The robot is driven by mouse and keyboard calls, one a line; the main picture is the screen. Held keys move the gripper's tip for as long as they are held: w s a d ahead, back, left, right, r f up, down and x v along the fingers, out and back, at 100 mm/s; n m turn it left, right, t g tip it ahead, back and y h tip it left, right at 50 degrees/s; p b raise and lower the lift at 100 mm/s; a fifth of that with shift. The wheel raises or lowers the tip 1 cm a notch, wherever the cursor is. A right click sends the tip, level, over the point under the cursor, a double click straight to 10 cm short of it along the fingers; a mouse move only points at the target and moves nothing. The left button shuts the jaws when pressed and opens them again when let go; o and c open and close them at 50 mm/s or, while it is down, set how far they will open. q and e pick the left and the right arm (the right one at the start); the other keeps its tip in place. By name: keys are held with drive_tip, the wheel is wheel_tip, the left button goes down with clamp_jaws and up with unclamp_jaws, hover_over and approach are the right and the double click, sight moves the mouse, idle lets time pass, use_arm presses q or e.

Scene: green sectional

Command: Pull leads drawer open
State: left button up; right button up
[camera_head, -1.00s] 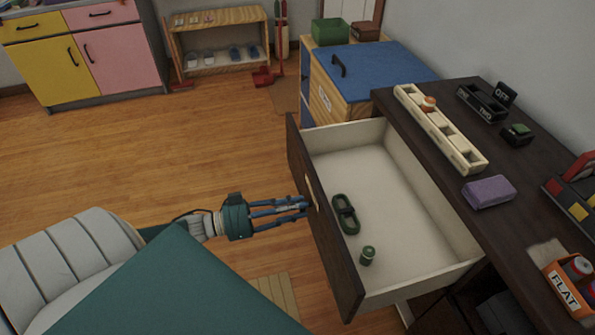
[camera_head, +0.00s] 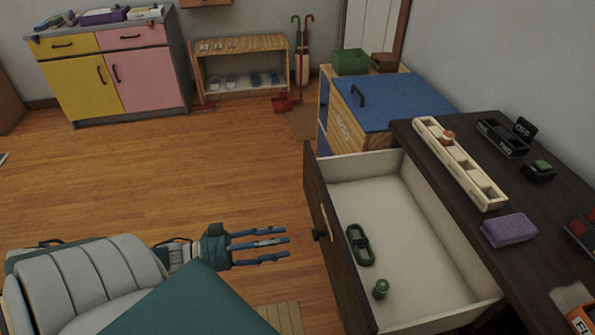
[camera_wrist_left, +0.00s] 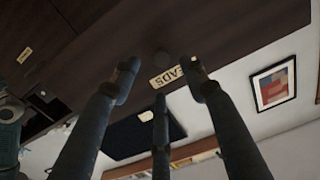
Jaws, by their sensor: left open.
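The leads drawer (camera_head: 405,215) is pulled out of the dark desk, its pale inside showing. Its dark front (camera_head: 335,255) has a small dark knob (camera_head: 319,235). A dark green looped thing (camera_head: 360,245) and a small green cylinder (camera_head: 380,289) lie in the drawer. My left gripper (camera_head: 286,245) is open and empty, with a gap between its fingertips and the drawer front. In the left wrist view its fingers (camera_wrist_left: 160,75) point toward a dark front with a cream label (camera_wrist_left: 178,72) showing "EADS" upside down. My right gripper is out of view.
The desk top (camera_head: 455,190) carries a pale slotted tray (camera_head: 460,163), a purple cloth (camera_head: 509,230) and black holders (camera_head: 502,138). A blue-topped cabinet (camera_head: 390,102) stands behind the drawer.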

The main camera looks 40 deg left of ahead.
use_arm(q)
drive_tip(key=v, duration=0.3)
drive_tip(key=shift+s+a, duration=0.2)
drive_tip(key=shift+a, duration=0.05)
idle(0.4)
